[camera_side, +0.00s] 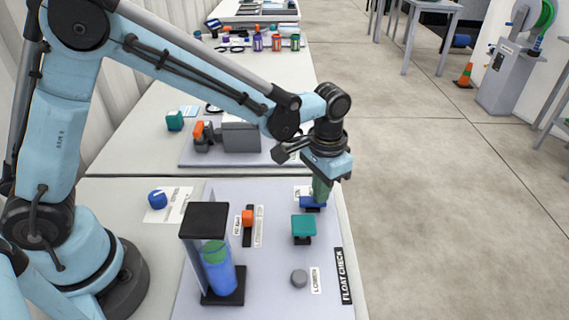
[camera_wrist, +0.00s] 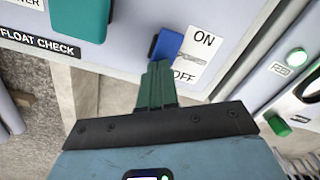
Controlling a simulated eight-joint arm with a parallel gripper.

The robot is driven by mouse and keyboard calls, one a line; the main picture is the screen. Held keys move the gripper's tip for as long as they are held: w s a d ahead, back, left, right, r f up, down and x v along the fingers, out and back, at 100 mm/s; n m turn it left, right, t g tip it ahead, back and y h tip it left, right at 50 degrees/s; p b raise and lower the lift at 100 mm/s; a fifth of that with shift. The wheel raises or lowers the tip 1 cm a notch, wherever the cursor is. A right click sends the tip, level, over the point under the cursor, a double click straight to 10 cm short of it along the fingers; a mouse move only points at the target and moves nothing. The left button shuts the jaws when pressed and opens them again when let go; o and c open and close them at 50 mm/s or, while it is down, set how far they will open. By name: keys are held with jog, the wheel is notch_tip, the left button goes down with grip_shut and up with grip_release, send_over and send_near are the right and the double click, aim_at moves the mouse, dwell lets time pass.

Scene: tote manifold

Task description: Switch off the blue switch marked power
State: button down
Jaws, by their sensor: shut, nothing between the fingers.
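The blue switch (camera_side: 309,203) sits near the far right corner of the grey panel. In the wrist view the blue switch (camera_wrist: 168,44) is beside a white label (camera_wrist: 190,62) reading ON at the top and OFF lower down, with smaller print between that I cannot read. My gripper (camera_side: 319,198) is above the switch, its green fingers pointing down. In the wrist view my gripper (camera_wrist: 158,66) has its fingers together and empty, the tips right by the switch's lower end. I cannot tell whether they touch it. The switch's set position is unclear.
A teal block (camera_side: 304,226) stands just in front of the switch. A "FLOAT CHECK" label (camera_side: 343,276) lies along the right edge. Open floor lies to the right.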

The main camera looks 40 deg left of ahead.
jog(key=shift+r, duration=3.5)
jog(key=s+a+r+n+t, duration=0.3)
jog(key=s+a+t, duration=0.4)
jog(key=s+a, duration=0.4)
jog(key=a, duration=0.3)
jog(key=shift+s+a+r, duration=0.2)
jog(key=shift+a+r, duration=0.1)
jog(key=shift+a, duration=0.1)
jog(key=shift+w, duration=0.1)
